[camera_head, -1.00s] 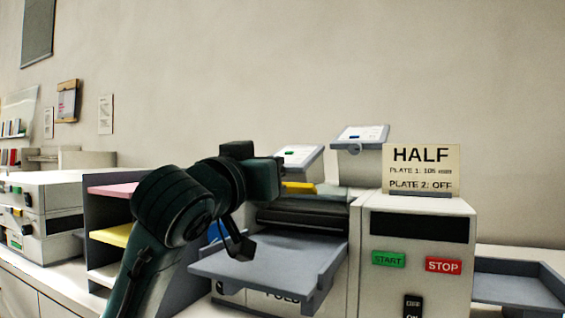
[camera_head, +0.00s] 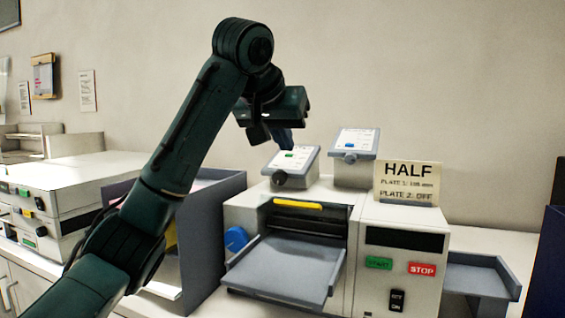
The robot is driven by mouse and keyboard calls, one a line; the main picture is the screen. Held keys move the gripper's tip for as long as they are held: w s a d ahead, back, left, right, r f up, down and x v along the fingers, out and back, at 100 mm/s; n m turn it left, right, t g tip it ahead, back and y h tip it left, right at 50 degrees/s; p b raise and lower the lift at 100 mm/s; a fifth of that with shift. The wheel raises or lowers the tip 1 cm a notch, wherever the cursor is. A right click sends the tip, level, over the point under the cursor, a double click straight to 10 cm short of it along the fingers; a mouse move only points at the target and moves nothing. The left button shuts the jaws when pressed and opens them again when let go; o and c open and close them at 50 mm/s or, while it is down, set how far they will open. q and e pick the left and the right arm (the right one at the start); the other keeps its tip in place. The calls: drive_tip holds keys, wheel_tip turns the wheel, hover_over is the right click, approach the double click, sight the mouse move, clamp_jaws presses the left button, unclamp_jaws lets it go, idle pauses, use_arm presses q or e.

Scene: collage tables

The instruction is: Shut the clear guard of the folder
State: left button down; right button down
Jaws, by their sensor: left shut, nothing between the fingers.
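The folder (camera_head: 400,224) is a white machine on the counter with a dark display, a green START button (camera_head: 378,263) and a red STOP button (camera_head: 422,269). A grey feed tray (camera_head: 285,270) sticks out at its front left. Above the tray is a dark opening with a yellow bar (camera_head: 298,205). I cannot make out the clear guard itself, so its position cannot be told. My left gripper (camera_head: 284,138) is shut and empty, pointing down above the left tilted plate unit (camera_head: 290,165) on top of the folder. My right gripper is not in view.
A second plate unit (camera_head: 353,156) and a HALF sign (camera_head: 408,182) stand on top. A grey tray (camera_head: 478,275) is at the folder's right, near a dark blue panel (camera_head: 552,260). A grey rack (camera_head: 215,240) and a white machine (camera_head: 70,200) are at the left.

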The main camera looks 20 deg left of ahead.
use_arm(q)
drive_tip(key=p, duration=0.3)
hover_over(304, 208)
drive_tip(key=a, duration=0.2)
drive_tip(key=f, duration=0.7)
drive_tip(key=shift+w+d, duration=0.15)
drive_tip(key=shift+w, duration=0.05)
drive_tip(key=shift+s+f, duration=0.3)
drive_tip(key=shift+f, duration=0.25)
drive_tip(key=shift+s+f, duration=0.25)
drive_tip(key=shift+f, duration=0.25)
drive_tip(key=shift+s+f, duration=0.45)
drive_tip(key=shift+f, duration=0.25)
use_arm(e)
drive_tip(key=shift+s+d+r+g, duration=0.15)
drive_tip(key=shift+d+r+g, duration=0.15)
use_arm(q)
drive_tip(key=shift+f+b, duration=0.1)
drive_tip(key=shift+b, duration=0.2)
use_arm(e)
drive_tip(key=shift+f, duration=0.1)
